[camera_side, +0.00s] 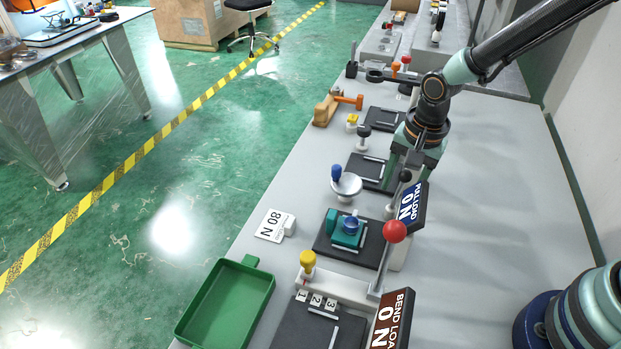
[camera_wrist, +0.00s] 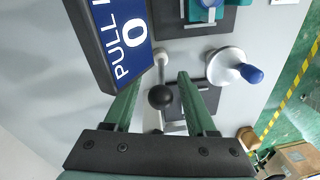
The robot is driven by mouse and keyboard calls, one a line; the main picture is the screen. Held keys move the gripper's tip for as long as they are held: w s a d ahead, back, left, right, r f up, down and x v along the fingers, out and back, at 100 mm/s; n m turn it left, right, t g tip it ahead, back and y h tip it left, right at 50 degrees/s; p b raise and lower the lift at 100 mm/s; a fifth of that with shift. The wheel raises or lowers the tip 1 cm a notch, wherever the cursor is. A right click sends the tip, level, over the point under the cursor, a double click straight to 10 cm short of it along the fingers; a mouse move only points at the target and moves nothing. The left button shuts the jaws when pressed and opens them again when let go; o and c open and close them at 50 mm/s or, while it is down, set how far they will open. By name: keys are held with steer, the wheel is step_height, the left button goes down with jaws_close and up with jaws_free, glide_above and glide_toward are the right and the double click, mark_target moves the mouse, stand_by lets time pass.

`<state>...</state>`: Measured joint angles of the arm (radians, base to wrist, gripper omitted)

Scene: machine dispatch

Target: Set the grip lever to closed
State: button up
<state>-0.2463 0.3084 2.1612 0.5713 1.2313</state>
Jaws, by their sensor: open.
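A lever with a black ball knob (camera_wrist: 160,97) shows between the two fingers of my gripper (camera_wrist: 164,75) in the wrist view. Its pale rod runs from the knob toward the PULL LOAD display. In the side view the knob (camera_side: 405,175) is small and partly hidden beside my fingers. No label marks it as the grip lever. My gripper (camera_side: 408,167) is open and points down over the bench, with a finger on each side of the knob in the wrist view. I cannot tell whether either finger touches it.
The PULL LOAD display (camera_side: 411,205) reads 0 N, close to my gripper. A blue-handled silver dish (camera_side: 347,185), a red ball lever (camera_side: 395,231) and a teal fixture (camera_side: 347,233) stand nearby. The BEND LOAD display (camera_side: 391,320), an 80 N card (camera_side: 270,225) and a green tray (camera_side: 261,290) are nearer the camera.

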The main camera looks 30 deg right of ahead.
steer(key=r, duration=0.8)
steer(key=s+r, duration=0.1)
steer(key=r, duration=0.3)
steer(key=shift+s+d, duration=0.1)
steer(key=shift+d, duration=0.05)
steer(key=c, duration=0.7)
steer(key=shift+w+r+n, duration=0.15)
steer(key=shift+w+n, duration=0.1)
steer(key=shift+n, duration=0.25)
jaws_close()
steer(key=shift+w+a+r+n, duration=0.2)
steer(key=shift+w+n, duration=0.1)
steer(key=shift+n, duration=0.4)
steer(key=w+a+r+n, duration=0.2)
steer(key=w+r+n, duration=0.25)
steer(key=n, duration=1.15)
step_height(320, 180, down, 12)
steer(key=s+d, duration=0.1)
steer(key=s, duration=0.1)
steer(key=shift+s+r+g, duration=0.15)
steer(key=shift+g, duration=0.25)
